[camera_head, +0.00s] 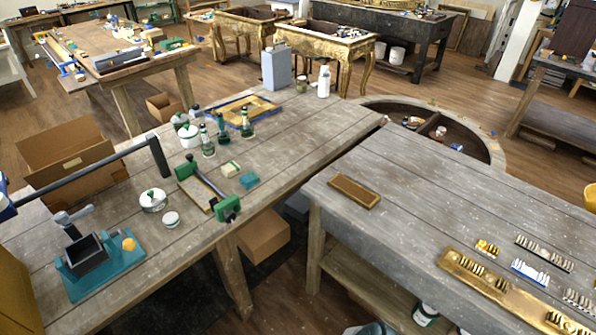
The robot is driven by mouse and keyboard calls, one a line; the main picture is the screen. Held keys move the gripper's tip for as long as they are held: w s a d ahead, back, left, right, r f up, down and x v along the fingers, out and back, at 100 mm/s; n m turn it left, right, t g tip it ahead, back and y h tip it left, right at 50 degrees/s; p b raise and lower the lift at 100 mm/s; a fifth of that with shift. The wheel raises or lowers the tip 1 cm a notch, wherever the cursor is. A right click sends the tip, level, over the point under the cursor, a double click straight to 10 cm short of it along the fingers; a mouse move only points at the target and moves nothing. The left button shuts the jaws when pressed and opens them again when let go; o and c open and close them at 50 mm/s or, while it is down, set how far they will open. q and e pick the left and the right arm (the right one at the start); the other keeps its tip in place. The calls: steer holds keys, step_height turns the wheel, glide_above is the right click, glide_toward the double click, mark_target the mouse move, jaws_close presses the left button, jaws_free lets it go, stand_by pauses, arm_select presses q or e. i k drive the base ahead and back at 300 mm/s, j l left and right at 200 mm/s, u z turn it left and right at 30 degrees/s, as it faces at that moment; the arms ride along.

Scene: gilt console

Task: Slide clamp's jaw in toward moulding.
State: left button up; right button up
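A clamp with green jaws lies on the left workbench (105,222). Its far jaw (187,168) is at the upper left and its near jaw (228,208) is at the lower right, close to the bench's front edge. A dark bar runs between the jaws. A pale narrow strip (207,192), which looks like the moulding, lies along the bar. At this size I cannot tell whether either jaw touches it. Neither of my grippers can be made out in the head view.
A dark bar (95,172) reaches over the bench from the left. A gap separates this bench from the right bench (420,190).

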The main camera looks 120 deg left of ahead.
mark_target(185, 170)
steer(key=u, duration=4.4)
